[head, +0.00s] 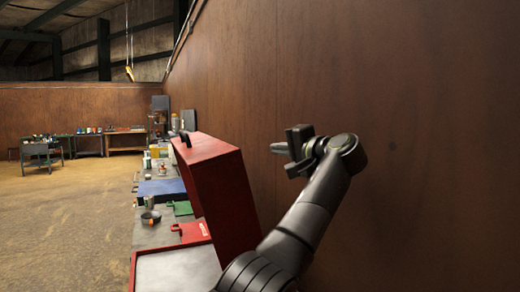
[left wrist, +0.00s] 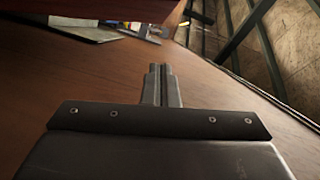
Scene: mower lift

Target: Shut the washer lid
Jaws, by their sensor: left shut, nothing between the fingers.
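The red washer lid (head: 218,180) stands raised and tilted in the head view, with a dark handle (head: 185,139) on its upper edge. Below it is the washer's red-edged body (head: 180,270) with a light grey top. My left gripper (head: 280,148) is to the right of the lid, apart from it, beside the brown wall. Its fingers also show in the left wrist view (left wrist: 160,82), pressed together and empty. A dark red surface (left wrist: 112,8) at the top of that view looks like the lid. My right gripper is not in view.
The brown panel wall (head: 400,110) is close on the right. A bench beyond the lid holds a blue box (head: 163,188), a green item (head: 182,208) and several small things. Far tables (head: 90,142) stand at the back. The floor (head: 65,225) at left is clear.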

